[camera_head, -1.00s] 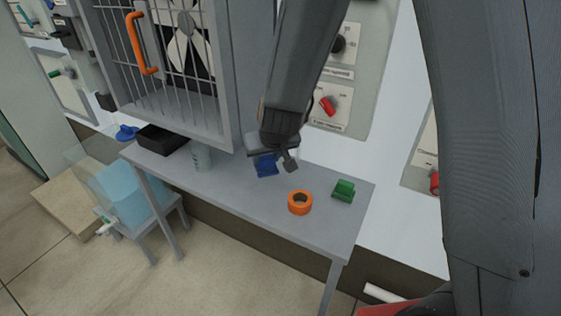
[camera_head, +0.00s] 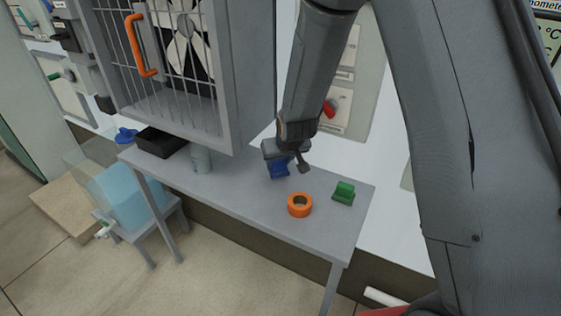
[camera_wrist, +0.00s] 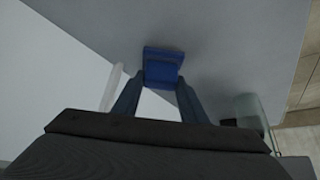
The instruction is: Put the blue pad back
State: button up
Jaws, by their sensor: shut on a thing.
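The blue pad (camera_head: 279,170) is at the jaws of my gripper (camera_head: 286,158), over the grey table, to the left of the green block and behind the orange ring. In the wrist view the blue pad (camera_wrist: 163,68) sits between the two fingertips of my gripper (camera_wrist: 161,84), which is shut on it. I cannot tell whether the pad touches the table top or is just above it. My gripper hides its upper part in the head view.
The grey table (camera_head: 240,196) also holds an orange ring (camera_head: 300,212), a green block (camera_head: 344,193), a pale bottle (camera_head: 201,160) and a black tray (camera_head: 160,143).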

jog(key=shift+w+d+f+p, duration=0.1)
jog(key=shift+f+p, duration=0.25)
jog(key=shift+f, duration=0.25)
jog(key=o, duration=0.9)
jog(key=b+v, duration=0.2)
jog(key=v, duration=1)
jog(key=s+d+g, duration=0.1)
jog(key=s+d, duration=0.3)
jog(key=s, duration=0.2)
jog(key=s+d+m+g+h, duration=0.1)
jog(key=s+d+g, duration=0.1)
jog(key=s+d, duration=0.2)
jog(key=s+d+m+g, duration=0.1)
jog(key=s+d+g, duration=0.1)
jog(key=s, duration=0.8)
jog(key=shift+s+d, duration=0.25)
jog(key=shift+d, duration=0.65)
